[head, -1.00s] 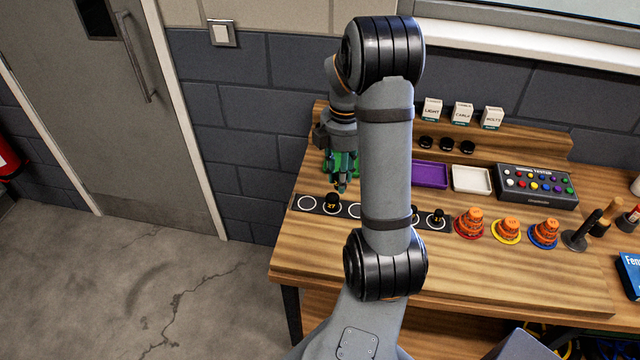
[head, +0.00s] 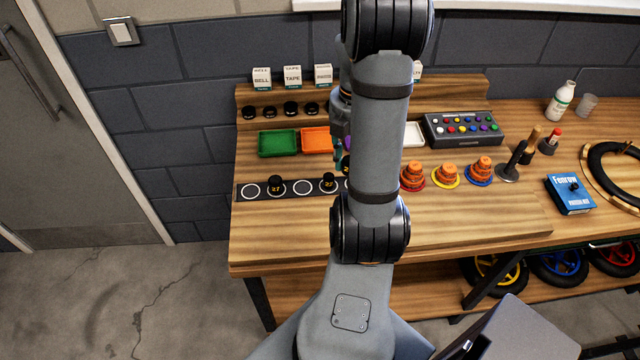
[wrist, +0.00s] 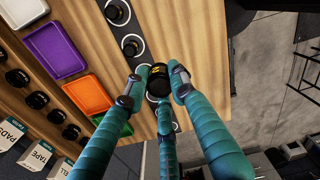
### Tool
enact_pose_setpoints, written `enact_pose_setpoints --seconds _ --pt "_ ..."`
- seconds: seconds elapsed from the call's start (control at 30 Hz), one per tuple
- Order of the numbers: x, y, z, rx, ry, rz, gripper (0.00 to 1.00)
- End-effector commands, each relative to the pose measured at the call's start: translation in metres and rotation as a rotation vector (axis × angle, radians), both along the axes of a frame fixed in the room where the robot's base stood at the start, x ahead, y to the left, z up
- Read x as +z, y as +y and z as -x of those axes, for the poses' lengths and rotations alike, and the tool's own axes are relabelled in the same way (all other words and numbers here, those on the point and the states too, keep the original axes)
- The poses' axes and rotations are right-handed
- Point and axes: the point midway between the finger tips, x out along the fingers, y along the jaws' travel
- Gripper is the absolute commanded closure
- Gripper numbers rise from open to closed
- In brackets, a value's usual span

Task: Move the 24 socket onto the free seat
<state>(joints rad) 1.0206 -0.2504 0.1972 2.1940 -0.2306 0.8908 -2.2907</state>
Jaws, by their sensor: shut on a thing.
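My gripper (wrist: 158,76) is shut on a black socket (wrist: 158,86) with a yellow mark; I cannot read its number. In the head view, my gripper (head: 341,160) is partly hidden by my arm, above the back edge of the dark seat strip (head: 264,193). My arm hides the strip's right part. Two sockets stand on the strip in the wrist view (wrist: 132,45).
Behind the strip are a green tray (head: 278,143), an orange tray (head: 317,140) and black caps on a shelf. Orange stacked cones (head: 446,175) and a button box (head: 464,128) stand to the right. The bench front is clear.

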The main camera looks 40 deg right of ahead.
Motion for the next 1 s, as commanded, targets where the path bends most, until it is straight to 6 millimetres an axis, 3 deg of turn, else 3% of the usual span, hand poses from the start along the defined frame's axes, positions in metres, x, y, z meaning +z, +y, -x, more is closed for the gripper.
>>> enact_pose_setpoints --seconds 0.27,0.73,1.0 --pt "-0.006 0.001 -0.011 0.177 -0.008 0.01 1.0" --pt "-0.062 0.046 -0.097 0.179 -0.008 0.011 1.0" --pt "-0.081 0.051 -0.106 0.176 -0.006 0.009 1.0"
